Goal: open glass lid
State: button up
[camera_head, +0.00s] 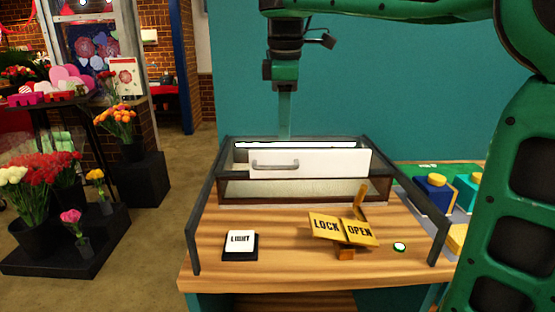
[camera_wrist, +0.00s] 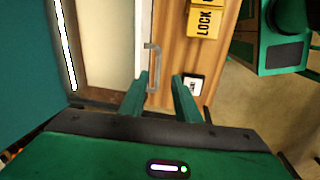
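A white panel (camera_head: 325,162) with a grey bar handle (camera_head: 275,164) stands at the back of the wooden counter, within a dark-framed case. I cannot tell for sure which part is the glass lid; a pale, see-through pane (camera_head: 290,189) shows below the white panel. My gripper (camera_head: 285,136) points down above the case's back, behind the handle in the picture. In the wrist view my gripper (camera_wrist: 163,88) is open, its two green fingers apart. The handle (camera_wrist: 153,65) shows just beyond the fingertips, nearer the left finger; I see no grip on it.
A yellow LOCK/OPEN lever sign (camera_head: 345,229) stands on the front counter, with a LIGHT switch (camera_head: 240,243) to its left and a small green-lit button (camera_head: 400,247) to its right. Dark side bars (camera_head: 207,215) flank the counter. Flowers on black stands are at left.

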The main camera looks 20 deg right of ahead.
aim_at(277, 166)
jog(key=shift+n, duration=0.5)
jog(key=f, duration=0.3)
jog(key=w+f, duration=0.1)
jog(key=f, duration=0.2)
jog(key=w+f, duration=0.1)
jog(key=f, duration=0.2)
jog(key=shift+w+a+f, duration=0.25)
jog(key=shift+a+f, duration=0.1)
jog(key=shift+a, duration=0.05)
jog(key=shift+c, duration=0.5)
